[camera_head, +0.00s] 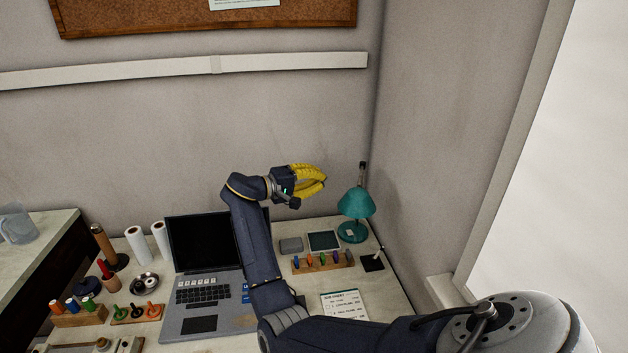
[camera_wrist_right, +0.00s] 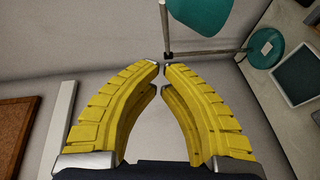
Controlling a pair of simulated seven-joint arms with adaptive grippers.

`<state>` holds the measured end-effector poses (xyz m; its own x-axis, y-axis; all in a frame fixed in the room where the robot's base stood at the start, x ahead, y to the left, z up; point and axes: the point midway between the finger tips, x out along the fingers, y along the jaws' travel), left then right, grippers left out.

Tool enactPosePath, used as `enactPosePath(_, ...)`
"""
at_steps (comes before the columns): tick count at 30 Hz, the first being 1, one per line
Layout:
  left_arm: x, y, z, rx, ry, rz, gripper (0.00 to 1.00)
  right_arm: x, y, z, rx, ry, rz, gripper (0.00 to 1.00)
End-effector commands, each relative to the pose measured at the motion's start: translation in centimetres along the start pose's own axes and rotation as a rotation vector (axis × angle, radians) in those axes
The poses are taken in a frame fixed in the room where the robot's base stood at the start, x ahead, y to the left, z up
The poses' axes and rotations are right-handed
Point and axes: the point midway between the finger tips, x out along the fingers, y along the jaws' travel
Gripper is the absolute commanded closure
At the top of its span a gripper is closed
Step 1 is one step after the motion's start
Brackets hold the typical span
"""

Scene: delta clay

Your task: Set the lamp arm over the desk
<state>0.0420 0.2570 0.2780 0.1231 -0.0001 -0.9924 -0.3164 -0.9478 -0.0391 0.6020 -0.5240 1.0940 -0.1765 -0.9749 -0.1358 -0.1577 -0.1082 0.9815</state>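The teal desk lamp (camera_head: 356,203) stands in the back right corner of the desk (camera_head: 398,300), its shade just above its round base (camera_head: 352,233). A dark joint tops its post. In the right wrist view, the shade (camera_wrist_right: 200,14), the thin grey post and the base (camera_wrist_right: 266,48) show beyond the fingers. My right gripper (camera_head: 324,181) is left of the shade, above the desk, with a gap between them. In the wrist view its yellow fingertips (camera_wrist_right: 161,69) nearly meet, with nothing held between them. The lamp's dark arm end appears just past the tips. My left gripper is out of view.
A laptop (camera_head: 203,245) sits left of my right arm. A wooden rack with coloured pieces (camera_head: 322,263), a grey box, a framed tablet (camera_head: 324,241) and a paper card (camera_head: 344,305) lie near the lamp. Walls close the desk behind and right. The air above is clear.

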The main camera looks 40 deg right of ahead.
Motion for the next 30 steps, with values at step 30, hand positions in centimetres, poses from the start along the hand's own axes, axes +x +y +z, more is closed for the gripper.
enactPosePath(30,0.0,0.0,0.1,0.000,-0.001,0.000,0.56,8.9,0.0,2.8,0.001,0.000,0.000,1.00)
